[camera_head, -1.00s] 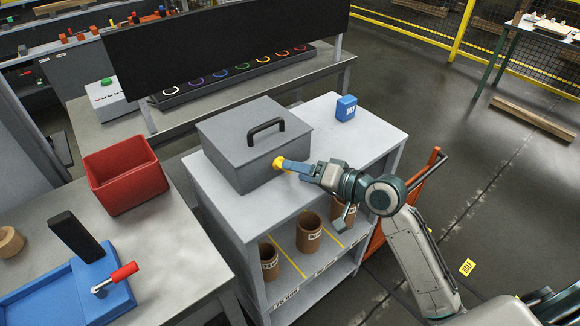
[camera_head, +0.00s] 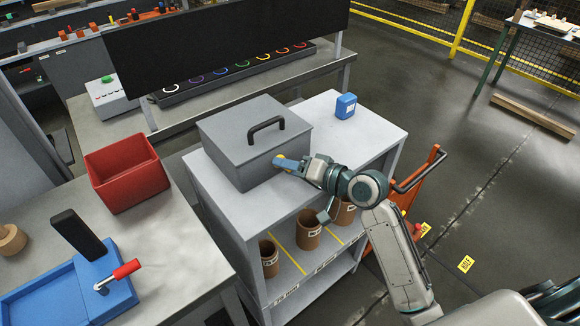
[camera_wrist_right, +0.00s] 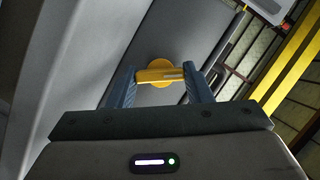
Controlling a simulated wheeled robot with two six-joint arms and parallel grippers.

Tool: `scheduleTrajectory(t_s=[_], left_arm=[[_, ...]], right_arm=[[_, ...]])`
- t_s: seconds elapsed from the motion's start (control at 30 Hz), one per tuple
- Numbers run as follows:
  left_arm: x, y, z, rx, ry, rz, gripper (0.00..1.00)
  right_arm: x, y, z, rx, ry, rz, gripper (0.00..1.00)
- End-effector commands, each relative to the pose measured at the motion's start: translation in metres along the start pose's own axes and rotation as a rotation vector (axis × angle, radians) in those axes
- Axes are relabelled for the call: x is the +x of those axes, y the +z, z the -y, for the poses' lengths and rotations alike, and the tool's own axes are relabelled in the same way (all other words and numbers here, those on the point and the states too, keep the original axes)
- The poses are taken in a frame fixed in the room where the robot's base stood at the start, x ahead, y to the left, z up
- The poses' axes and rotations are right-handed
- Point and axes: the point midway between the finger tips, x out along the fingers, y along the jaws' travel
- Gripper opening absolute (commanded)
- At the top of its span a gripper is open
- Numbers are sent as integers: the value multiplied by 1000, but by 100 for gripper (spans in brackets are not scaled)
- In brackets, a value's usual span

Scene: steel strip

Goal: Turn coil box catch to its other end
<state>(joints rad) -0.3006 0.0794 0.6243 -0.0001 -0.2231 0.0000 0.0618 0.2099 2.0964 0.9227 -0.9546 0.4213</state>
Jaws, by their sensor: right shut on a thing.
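The grey coil box (camera_head: 240,158) with a black lid handle (camera_head: 266,128) stands on a light grey shelf unit. Its yellow catch (camera_head: 279,159) is on the front face, partly hidden by my right gripper (camera_head: 284,163). In the right wrist view the catch (camera_wrist_right: 160,75) is a round yellow disc with a bar across it. The right gripper's two blue fingers (camera_wrist_right: 159,88) stand at the two ends of the bar and are shut on it. My left gripper is not in view.
The shelf unit (camera_head: 350,148) has a blue container (camera_head: 346,106) on top and brown cups (camera_head: 308,230) on its lower shelf. A red bin (camera_head: 127,178) and a blue tray with a red-handled lever (camera_head: 118,275) are on the left table. An orange cart (camera_head: 408,195) stands at right.

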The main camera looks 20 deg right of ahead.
Motion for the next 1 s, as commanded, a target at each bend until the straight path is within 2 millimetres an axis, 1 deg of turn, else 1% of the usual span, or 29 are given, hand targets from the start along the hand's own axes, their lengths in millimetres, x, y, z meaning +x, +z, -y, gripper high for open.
scheduleTrajectory(t_s=[0.17, 0.37, 0.57, 1.0], left_arm=[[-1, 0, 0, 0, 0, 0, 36], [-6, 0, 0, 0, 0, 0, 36], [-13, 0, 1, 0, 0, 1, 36], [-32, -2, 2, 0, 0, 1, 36]], right_arm=[[0, 0, 0, -13, 7, 0, 23], [0, 0, 2, -81, 35, 1, 23], [0, 0, 3, -215, 90, 1, 23], [0, 1, 5, -588, 245, 1, 23]])
